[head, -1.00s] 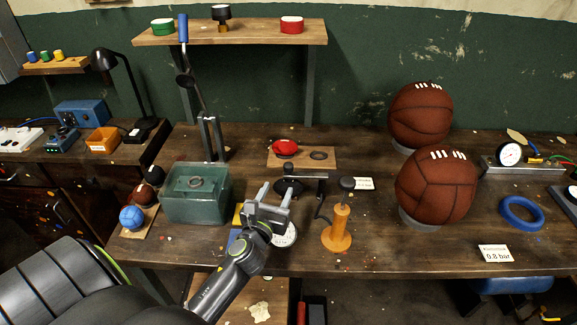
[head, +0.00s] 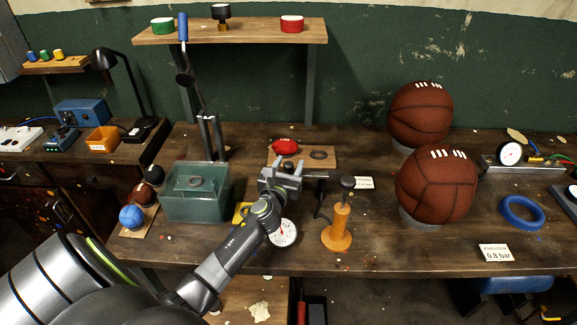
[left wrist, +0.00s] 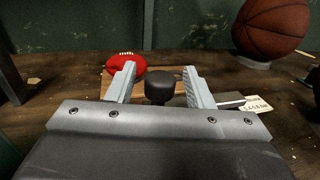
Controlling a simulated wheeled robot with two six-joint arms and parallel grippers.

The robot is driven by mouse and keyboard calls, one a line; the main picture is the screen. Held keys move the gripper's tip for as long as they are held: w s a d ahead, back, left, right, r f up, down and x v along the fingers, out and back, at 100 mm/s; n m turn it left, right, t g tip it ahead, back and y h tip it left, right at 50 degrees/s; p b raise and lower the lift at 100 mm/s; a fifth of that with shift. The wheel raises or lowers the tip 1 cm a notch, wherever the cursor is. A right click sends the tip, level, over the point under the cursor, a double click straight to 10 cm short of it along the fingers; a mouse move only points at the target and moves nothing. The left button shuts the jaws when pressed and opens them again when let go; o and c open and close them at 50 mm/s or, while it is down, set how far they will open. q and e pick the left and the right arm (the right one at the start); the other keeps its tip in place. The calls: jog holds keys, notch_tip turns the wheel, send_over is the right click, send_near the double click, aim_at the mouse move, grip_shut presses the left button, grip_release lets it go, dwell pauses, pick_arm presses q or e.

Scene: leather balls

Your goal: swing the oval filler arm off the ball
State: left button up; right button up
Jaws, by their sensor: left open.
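The red oval ball (head: 285,146) sits on a wooden board at the back; it also shows in the left wrist view (left wrist: 127,63), left of centre. A dark filler arm (head: 318,174) runs sideways in front of that board, partly hidden by my gripper. Its black knob (left wrist: 160,87) stands upright between my left fingers in the wrist view. My left gripper (head: 284,168) is open, with a finger on each side of the knob. I cannot tell whether the fingers touch it. My right gripper is not in view.
An orange pump (head: 338,230) with a black top stands close on the right. A white gauge (head: 284,233) lies beneath my left arm. A green box (head: 195,205) stands left.

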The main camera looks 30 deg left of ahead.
pick_arm(q)
grip_shut()
jog(key=shift+w+a+r+m+h+p, duration=0.2)
jog(key=shift+w+m+h+p, duration=0.1)
jog(key=shift+m+h+p, duration=0.25)
jog(key=shift+w+a+f+m+t+h, duration=0.15)
jog(key=shift+w+m+h, duration=0.1)
jog(key=shift+h, duration=0.3)
jog(key=shift+w+a+m+t+h, duration=0.15)
jog(key=shift+w+m+h, duration=0.1)
jog(key=shift+h, duration=0.25)
jog(key=shift+w+a+f+m+h, duration=0.1)
jog(key=shift+w+m+h, duration=0.45)
jog(key=shift+h, duration=0.35)
jog(key=shift+w+a+m+h, duration=0.1)
jog(key=shift+w+m+h, duration=0.45)
jog(key=shift+h, duration=0.35)
jog(key=shift+s, duration=0.1)
grip_release()
jog(key=shift+s, duration=0.1)
